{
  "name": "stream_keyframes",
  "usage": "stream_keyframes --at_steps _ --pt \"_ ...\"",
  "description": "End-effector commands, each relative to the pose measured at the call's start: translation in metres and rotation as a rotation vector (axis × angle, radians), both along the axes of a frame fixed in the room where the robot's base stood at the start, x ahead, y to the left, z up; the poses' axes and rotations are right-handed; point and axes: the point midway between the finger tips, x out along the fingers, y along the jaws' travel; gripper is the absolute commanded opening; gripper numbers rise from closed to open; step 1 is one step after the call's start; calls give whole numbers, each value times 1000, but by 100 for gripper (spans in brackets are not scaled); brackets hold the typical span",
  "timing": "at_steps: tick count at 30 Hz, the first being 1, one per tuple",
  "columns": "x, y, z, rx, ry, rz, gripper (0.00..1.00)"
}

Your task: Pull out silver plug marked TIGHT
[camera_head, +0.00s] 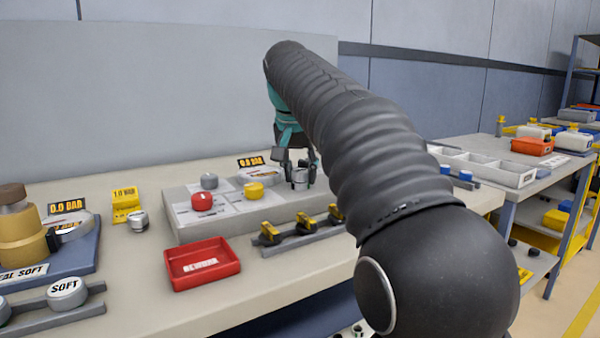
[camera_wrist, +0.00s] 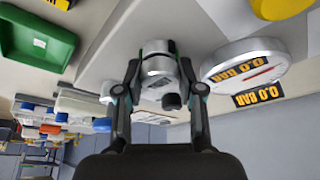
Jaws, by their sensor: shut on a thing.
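My gripper (camera_head: 297,163) is at the right part of a grey block on the bench, with its fingers pointing down. It is shut on a silver plug (camera_head: 299,178), which also shows in the wrist view (camera_wrist: 158,66) between the two fingers. A marking on the plug is too small to read. I cannot tell whether the plug is still seated or lifted clear. A round gauge (camera_wrist: 247,66) reading 0.0 BAR is beside the gripper. It also shows in the head view (camera_head: 259,172), left of the plug.
The grey block (camera_head: 245,223) carries a red knob (camera_head: 203,201), a yellow knob (camera_head: 253,190) and a grey knob (camera_head: 209,181). A red REWORK tray (camera_head: 202,274) and a rail with yellow-and-black clips (camera_head: 303,241) lie in front. A SOFT cap (camera_head: 66,291) is at left.

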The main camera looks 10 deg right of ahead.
Motion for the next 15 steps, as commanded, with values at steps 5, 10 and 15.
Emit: stream_keyframes --at_steps 5,10,15 --pt "0 0 1 0 0 0 15" --pt "0 0 7 0 0 0 15" --pt "1 0 15 0 0 0 15"
